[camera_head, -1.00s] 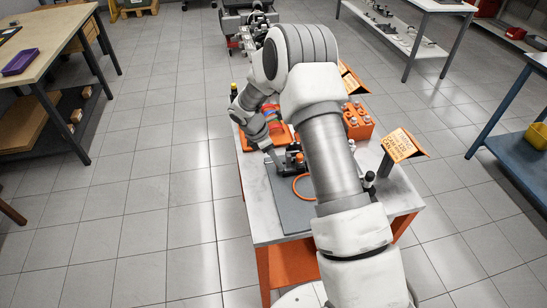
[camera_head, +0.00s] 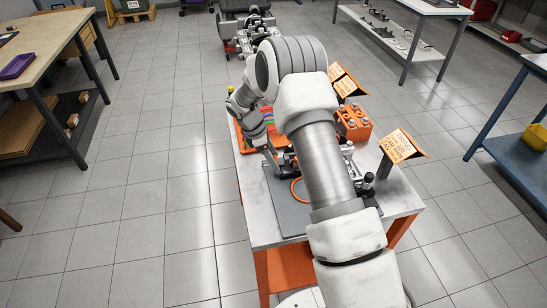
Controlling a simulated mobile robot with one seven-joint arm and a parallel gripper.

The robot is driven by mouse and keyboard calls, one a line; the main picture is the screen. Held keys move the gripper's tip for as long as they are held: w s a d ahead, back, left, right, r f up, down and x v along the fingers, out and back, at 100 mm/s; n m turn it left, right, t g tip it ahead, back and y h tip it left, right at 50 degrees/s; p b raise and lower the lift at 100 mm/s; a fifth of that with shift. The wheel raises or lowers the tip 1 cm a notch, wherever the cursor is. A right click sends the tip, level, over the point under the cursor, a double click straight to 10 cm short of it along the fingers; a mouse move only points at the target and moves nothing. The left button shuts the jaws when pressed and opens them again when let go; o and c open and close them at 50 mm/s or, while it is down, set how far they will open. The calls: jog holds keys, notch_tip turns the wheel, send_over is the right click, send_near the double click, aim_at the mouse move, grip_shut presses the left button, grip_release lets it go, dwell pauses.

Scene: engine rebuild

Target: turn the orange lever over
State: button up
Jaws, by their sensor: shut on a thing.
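My gripper (camera_head: 275,160) points down at the metal fixture (camera_head: 283,169) on the workbench (camera_head: 265,215). It is shut on what seems to be the orange lever, but the lever is too small and too covered by my arm to make out clearly. Which way the lever lies cannot be told. An orange ring (camera_head: 294,190) lies on the grey mat (camera_head: 290,218) just in front of the fixture.
An orange tray with coloured strips (camera_head: 252,133) lies behind my gripper. An orange block with round tops (camera_head: 354,122) and orange sign cards (camera_head: 398,146) stand on the right side. My arm spans the bench's middle. Floor left of the bench is clear.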

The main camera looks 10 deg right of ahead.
jog(key=o, duration=1.4)
jog(key=v, duration=1.7)
jog(key=shift+r, duration=0.3)
